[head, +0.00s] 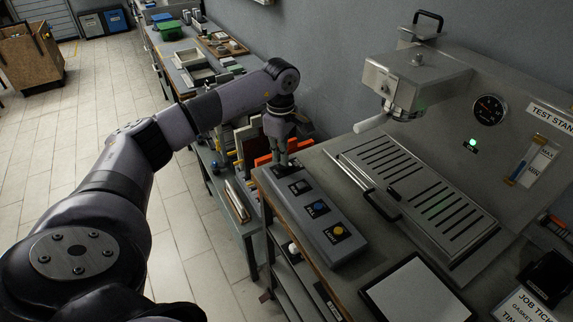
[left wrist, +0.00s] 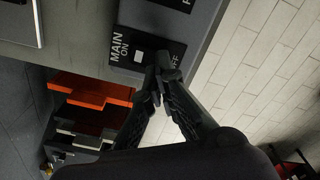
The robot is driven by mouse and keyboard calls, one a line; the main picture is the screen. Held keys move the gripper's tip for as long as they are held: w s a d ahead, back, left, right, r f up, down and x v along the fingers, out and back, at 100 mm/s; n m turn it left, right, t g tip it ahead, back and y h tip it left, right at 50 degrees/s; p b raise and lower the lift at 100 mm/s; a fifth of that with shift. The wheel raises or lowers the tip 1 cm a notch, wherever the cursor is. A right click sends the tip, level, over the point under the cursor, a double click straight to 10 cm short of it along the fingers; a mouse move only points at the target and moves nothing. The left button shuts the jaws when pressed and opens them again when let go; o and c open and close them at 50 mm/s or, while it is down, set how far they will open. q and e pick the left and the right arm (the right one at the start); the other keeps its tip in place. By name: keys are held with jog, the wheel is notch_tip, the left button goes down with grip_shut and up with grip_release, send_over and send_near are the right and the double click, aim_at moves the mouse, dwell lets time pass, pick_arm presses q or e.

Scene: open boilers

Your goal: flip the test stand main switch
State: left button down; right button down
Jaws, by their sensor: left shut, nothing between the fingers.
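The main switch plate (left wrist: 122,58) shows in the left wrist view, black with "MAIN ON" lettering. A small pale piece (left wrist: 138,56) sits on it, and the "OFF" lettering is partly behind a fingertip. My left gripper (left wrist: 163,76) is shut and empty, its fingertips at the plate; I cannot tell whether they touch it. In the head view my left gripper (head: 283,161) points down at the far end of the grey control box (head: 325,241), hiding most of the main switch. The test stand (head: 440,112) stands to the right with a green lamp (head: 472,143) lit. My right gripper is out of view.
The box also carries a blue button (head: 318,207) and a yellow button (head: 339,230). A slatted tray (head: 420,190) and a light panel (head: 415,294) lie on the bench. Orange and white folders (head: 262,160) stand beyond the box. The tiled floor at left is open.

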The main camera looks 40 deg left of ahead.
aim_at(281, 167)
pick_arm(q)
jog(key=shift+f+b, duration=0.65)
jog(key=shift+f, duration=0.35)
dwell(0.3)
jog(key=shift+r+p, duration=2.4)
jog(key=shift+r, duration=1.15)
jog(key=shift+f, duration=0.1)
